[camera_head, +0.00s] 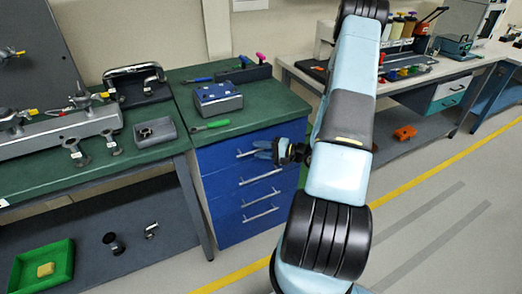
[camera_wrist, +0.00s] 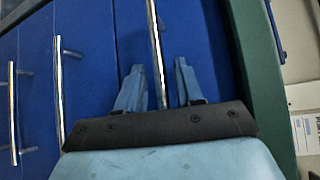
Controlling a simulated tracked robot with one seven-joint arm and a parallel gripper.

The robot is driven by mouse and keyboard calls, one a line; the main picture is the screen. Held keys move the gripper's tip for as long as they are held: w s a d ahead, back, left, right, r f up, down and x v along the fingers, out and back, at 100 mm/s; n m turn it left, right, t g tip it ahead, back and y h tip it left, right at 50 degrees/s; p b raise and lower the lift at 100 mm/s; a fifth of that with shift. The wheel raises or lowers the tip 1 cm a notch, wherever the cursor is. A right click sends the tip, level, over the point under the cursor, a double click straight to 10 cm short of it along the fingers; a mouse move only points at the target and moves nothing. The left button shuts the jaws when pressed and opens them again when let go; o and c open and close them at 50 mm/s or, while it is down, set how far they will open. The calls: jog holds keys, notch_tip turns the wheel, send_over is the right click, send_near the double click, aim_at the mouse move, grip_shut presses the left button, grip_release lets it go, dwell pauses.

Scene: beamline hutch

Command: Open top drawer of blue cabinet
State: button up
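My gripper (camera_head: 262,149) is at the right part of the top drawer's handle (camera_head: 246,154). In the wrist view the picture is turned, so the top drawer (camera_wrist: 205,35) lies beside the green edge. There, my gripper (camera_wrist: 160,68) is open, its two blue fingers on either side of the top handle (camera_wrist: 154,35), with gaps visible. Whether the fingertips touch the drawer front cannot be told.
The green worktop (camera_head: 255,112) holds a blue-topped box (camera_head: 218,98) and a green-handled tool (camera_head: 211,126). A left bench carries metal fixtures above a shelf with a green tray (camera_head: 62,262). Open floor (camera_head: 440,205) with a yellow line lies to the right.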

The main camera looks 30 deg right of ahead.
jog(key=shift+c, duration=0.2)
grip_shut()
jog(key=shift+s, duration=0.1)
